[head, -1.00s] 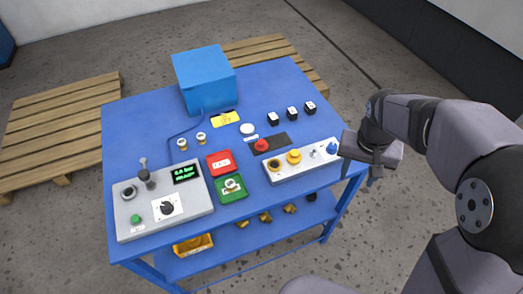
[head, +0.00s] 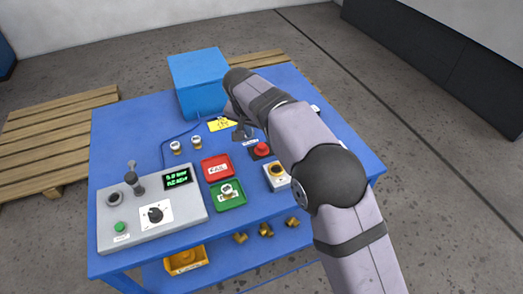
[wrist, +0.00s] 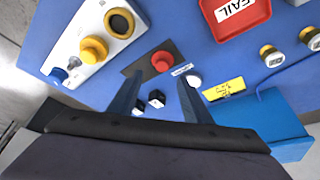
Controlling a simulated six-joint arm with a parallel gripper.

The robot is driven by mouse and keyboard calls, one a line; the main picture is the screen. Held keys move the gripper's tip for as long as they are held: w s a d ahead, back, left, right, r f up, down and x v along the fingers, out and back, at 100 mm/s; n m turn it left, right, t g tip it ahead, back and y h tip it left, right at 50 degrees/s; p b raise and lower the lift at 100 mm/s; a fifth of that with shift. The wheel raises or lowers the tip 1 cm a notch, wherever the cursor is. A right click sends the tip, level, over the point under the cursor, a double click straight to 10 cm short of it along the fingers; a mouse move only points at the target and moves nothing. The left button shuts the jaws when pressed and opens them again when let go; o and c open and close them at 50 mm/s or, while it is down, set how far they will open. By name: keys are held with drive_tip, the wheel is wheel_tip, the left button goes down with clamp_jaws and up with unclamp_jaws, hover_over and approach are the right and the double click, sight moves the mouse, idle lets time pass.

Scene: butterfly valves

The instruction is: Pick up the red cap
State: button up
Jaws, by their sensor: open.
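The red cap (head: 262,148) sits on a dark plate on the blue table, just right of the red FAIL tray. In the wrist view the red cap (wrist: 163,61) lies a little beyond the two fingertips, between their lines. My gripper (wrist: 160,80) is open and empty, its fingers spread above the table. In the head view my gripper (head: 243,132) is partly hidden by my arm, close behind and left of the cap. The cap is not between the fingers.
A white panel with a yellow knob (wrist: 94,50) and a blue knob (wrist: 58,75) lies beside the plate. The blue box (head: 198,80) stands behind. The FAIL tray (head: 216,167) is near.

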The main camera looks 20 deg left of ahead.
sight(261, 146)
drive_tip(key=shift+p+x, duration=0.3)
drive_tip(key=shift+x, duration=0.8)
drive_tip(key=shift+a+p+x, duration=0.2)
drive_tip(key=shift+p+x, duration=0.9)
drive_tip(key=shift+x, duration=1.45)
drive_tip(key=shift+s+f, duration=0.1)
drive_tip(key=shift+s, duration=0.1)
drive_tip(key=c, duration=1.1)
